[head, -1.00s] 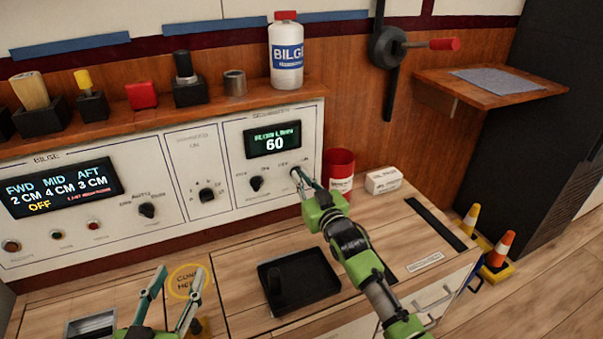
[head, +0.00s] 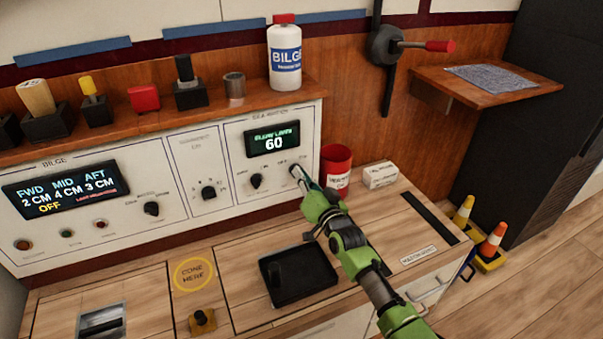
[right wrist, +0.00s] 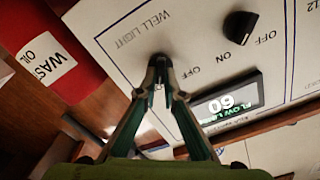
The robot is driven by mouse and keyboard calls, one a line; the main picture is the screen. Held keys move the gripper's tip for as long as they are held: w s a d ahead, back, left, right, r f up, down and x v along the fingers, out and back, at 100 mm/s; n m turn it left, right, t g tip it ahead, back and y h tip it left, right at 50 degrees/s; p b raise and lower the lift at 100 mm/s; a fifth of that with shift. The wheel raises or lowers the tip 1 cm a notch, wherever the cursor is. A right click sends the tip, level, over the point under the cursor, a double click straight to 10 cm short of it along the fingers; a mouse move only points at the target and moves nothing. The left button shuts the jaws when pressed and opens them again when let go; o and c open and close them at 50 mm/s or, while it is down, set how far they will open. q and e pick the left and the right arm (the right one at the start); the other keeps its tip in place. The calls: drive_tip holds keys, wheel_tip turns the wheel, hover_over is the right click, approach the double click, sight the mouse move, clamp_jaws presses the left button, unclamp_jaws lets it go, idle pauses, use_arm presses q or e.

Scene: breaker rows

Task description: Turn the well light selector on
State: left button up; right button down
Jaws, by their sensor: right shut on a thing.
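The well light selector (right wrist: 158,59) is a small dark knob at the right end of the white panel, beside the "WELL LIGHT" lettering in the right wrist view. My right gripper (right wrist: 160,74) is shut on it, with both fingertips at the knob. In the head view the right gripper (head: 301,177) reaches the panel's lower right corner, and the fingers mostly cover the selector. I cannot tell which way its pointer is turned. My left gripper is not in view.
Another black selector (head: 256,181) sits just left of it, below a display (head: 272,139) reading 60. A red can (head: 337,165) and a white box (head: 380,174) stand close to the right of my gripper. A black tray (head: 318,280) lies on the counter below.

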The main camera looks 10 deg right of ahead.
drive_tip(key=shift+f+m, duration=0.15)
drive_tip(key=shift+m, duration=0.45)
drive_tip(key=c, duration=2.2)
unclamp_jaws()
drive_tip(key=shift+o, duration=0.2)
drive_tip(key=s+d, duration=0.2)
drive_tip(key=s, duration=1)
drive_tip(key=shift+d, duration=0.2)
